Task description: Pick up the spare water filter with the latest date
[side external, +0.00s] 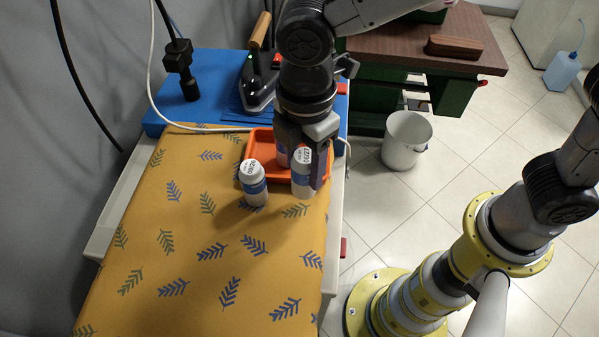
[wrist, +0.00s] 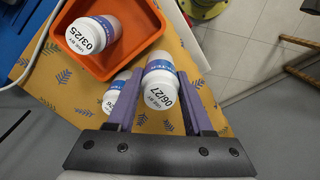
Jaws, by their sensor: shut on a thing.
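My gripper (side external: 306,168) is shut on a white bottle-shaped filter (wrist: 160,85) with a blue band and the date 06/27 on its top. This filter also shows in the side view (side external: 301,185), partly behind a finger. A second filter (side external: 254,186) stands upright on the cloth to its left. In the wrist view this one (wrist: 113,98) is partly behind a finger, and its date is mostly hidden. A third filter, dated 03/25 (wrist: 92,36), is in the orange tray (wrist: 143,32). I cannot tell whether the held filter touches the cloth.
The yellow leaf-print cloth (side external: 200,245) covers the board and is clear toward the front. An iron (side external: 258,75) with a wooden handle stands on the blue surface (side external: 215,68) behind the tray. A white bucket (side external: 406,140) is on the floor to the right.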

